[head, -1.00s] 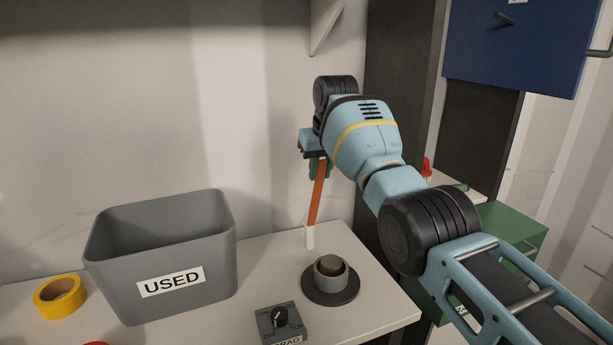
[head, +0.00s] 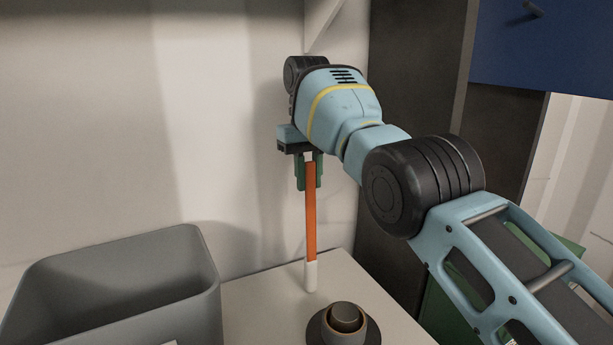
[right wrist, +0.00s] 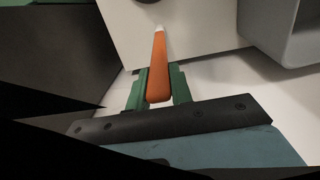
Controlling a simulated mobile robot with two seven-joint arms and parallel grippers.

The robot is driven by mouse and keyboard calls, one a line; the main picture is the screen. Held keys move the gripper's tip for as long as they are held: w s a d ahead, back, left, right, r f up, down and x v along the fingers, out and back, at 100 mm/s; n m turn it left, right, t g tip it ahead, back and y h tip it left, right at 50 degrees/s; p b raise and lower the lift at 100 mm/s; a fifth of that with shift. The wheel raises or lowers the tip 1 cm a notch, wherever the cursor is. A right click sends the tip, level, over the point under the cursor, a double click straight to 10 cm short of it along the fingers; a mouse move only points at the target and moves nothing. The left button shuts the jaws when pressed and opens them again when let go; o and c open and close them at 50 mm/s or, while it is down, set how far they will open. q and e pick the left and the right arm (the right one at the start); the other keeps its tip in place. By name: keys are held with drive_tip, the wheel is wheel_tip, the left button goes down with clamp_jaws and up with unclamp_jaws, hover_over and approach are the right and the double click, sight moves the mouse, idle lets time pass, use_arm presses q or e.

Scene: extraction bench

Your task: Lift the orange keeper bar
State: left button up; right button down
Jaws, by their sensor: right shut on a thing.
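The orange keeper bar (head: 311,212) is a long thin bar with a white lower tip, hanging nearly upright below my right gripper (head: 308,172). The green fingers are shut on its upper end. In the right wrist view the bar (right wrist: 158,66) runs away from between the fingers (right wrist: 158,90), its white tip toward the pale bench top. In the head view the tip appears against the bench top; I cannot tell whether it touches. My left gripper is not in view.
A grey bin (head: 120,275) stands on the bench (head: 262,300) at the left. A dark round base with a cup-like piece (head: 345,318) stands at the front, right of the bar's tip. A wall is behind; a dark upright panel (head: 405,90) is to the right.

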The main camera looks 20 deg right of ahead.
drive_tip(key=shift+s+f, duration=0.1)
drive_tip(key=shift+f, duration=0.25)
drive_tip(key=c, duration=1.4)
unclamp_jaws()
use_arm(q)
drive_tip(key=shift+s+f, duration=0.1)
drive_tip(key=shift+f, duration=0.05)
use_arm(e)
drive_tip(key=shift+o, duration=0.8)
drive_tip(key=shift+r, duration=0.2)
